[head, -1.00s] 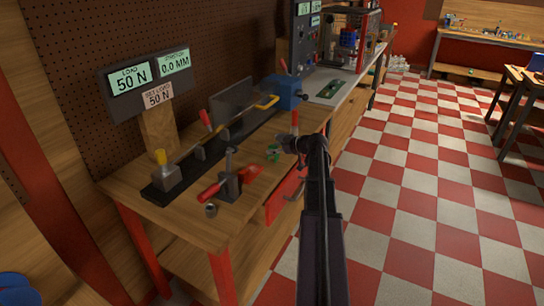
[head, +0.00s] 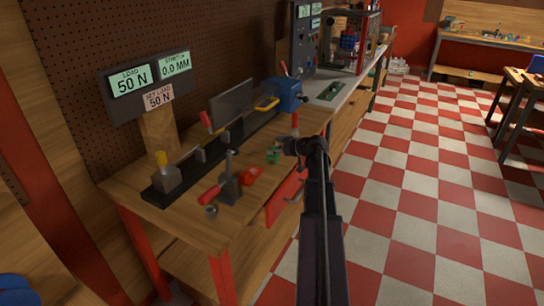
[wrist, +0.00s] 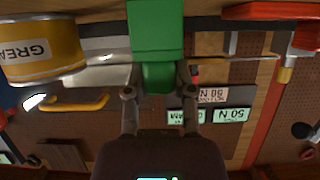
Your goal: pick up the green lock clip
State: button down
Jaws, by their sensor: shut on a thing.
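The green lock clip (wrist: 157,32) shows large at the top middle of the wrist view, as a bright green block with a narrower lower part. My gripper (wrist: 157,84) is shut on that narrower part, one finger on each side. In the head view the clip (head: 274,154) is a small green shape over the workbench (head: 158,218), just left of my gripper (head: 285,147). I cannot tell whether it still touches the bench top.
A yellow grease can (wrist: 42,52) is left of the clip in the wrist view. The checkered floor right is clear.

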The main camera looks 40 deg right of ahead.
aim_at(274, 148)
jog(key=shift+r, duration=0.2)
notch_tip(274, 148, up, 3)
jog(key=p, duration=0.3)
jog(key=s+d+r+p, duration=0.1)
jog(key=s+d+p, duration=0.1)
jog(key=s, duration=1.4)
jog(key=shift+r, duration=0.3)
jog(key=shift+w, duration=0.15)
